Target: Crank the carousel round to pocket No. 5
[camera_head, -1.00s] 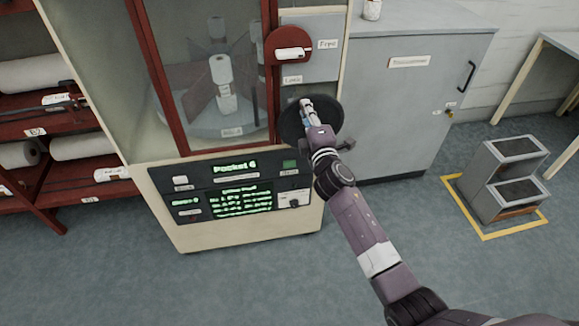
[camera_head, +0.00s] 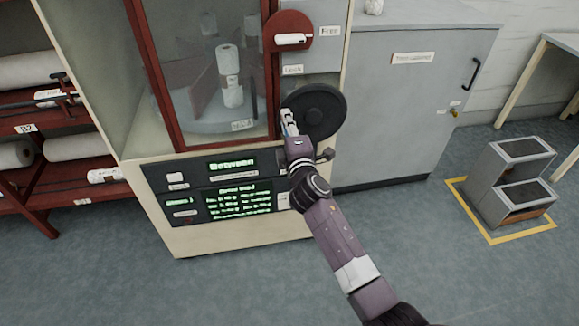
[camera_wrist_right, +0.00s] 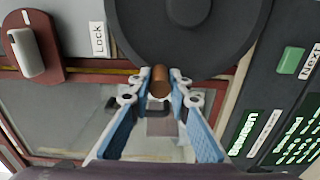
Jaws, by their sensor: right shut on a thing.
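The carousel (camera_head: 195,118) stands behind the red-framed glass of the cabinet, with a white wadding roll (camera_head: 229,78) in the pocket facing the front. The display (camera_head: 232,163) reads "Between". The dark crank wheel (camera_head: 322,108) is on the cabinet front; it also fills the top of the right wrist view (camera_wrist_right: 190,35). My right gripper (camera_head: 289,122) is at the wheel's left edge. In the right wrist view its blue fingers (camera_wrist_right: 160,85) are shut on the brown crank handle (camera_wrist_right: 160,87). My left gripper is not in view.
A red lock lever (camera_head: 290,38) sits above the wheel, between "Free" and "Lock" labels. A grey cabinet (camera_head: 405,110) stands to the right. Grey steps (camera_head: 512,185) stand in a yellow floor outline. Red shelves with rolls (camera_head: 75,147) are at left.

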